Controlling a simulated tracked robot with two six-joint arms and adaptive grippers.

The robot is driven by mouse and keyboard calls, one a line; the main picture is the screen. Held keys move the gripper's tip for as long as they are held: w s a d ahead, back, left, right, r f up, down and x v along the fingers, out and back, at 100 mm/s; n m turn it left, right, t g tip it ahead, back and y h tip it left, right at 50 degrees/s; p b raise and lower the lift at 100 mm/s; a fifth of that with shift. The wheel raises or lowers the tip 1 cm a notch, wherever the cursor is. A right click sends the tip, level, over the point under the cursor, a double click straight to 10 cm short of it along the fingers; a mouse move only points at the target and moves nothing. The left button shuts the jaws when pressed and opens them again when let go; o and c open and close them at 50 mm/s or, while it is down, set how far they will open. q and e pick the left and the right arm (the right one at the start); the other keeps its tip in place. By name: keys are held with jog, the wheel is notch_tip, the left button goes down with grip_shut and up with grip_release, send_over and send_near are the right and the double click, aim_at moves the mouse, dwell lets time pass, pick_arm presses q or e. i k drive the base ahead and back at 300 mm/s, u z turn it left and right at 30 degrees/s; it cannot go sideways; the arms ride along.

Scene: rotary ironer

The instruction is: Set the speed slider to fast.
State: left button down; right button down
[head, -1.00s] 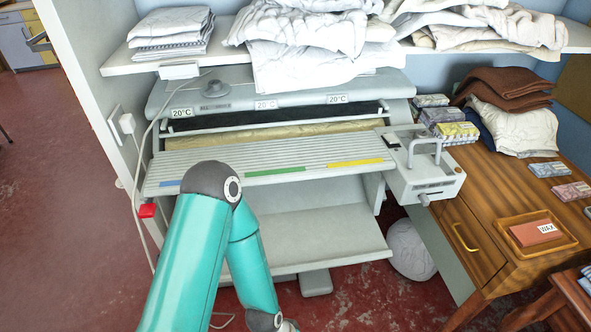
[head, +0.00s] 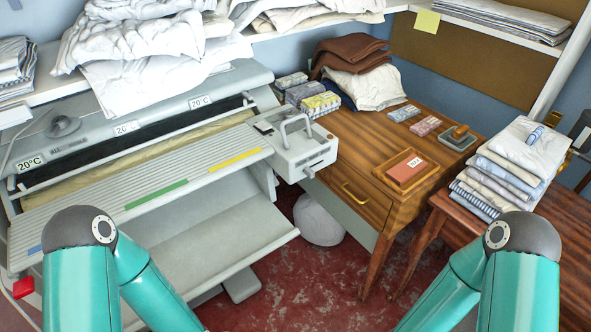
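The rotary ironer (head: 150,165) stands at the left in the head view. Its control box (head: 300,150) sits at the ironer's right end, with a raised grey handle, a dark panel on top and a dark slot on its front face. A small knob juts from the box's lower front. I cannot tell which of these parts is the speed slider, or its setting. My two teal arms rise from the bottom edge, one at the left and one at the right. Both grippers are out of view, and neither arm touches the box.
A wooden desk (head: 345,135) with small boxes, a wax tray (head: 427,172) and folded cloth stands right of the ironer. A stack of folded linen (head: 515,160) lies on a table at the right. A white round bundle (head: 318,222) is on the red floor beneath.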

aim_at(308, 171)
jog(key=u, duration=0.9)
jog(key=i, duration=0.5)
jog(key=z, duration=0.35)
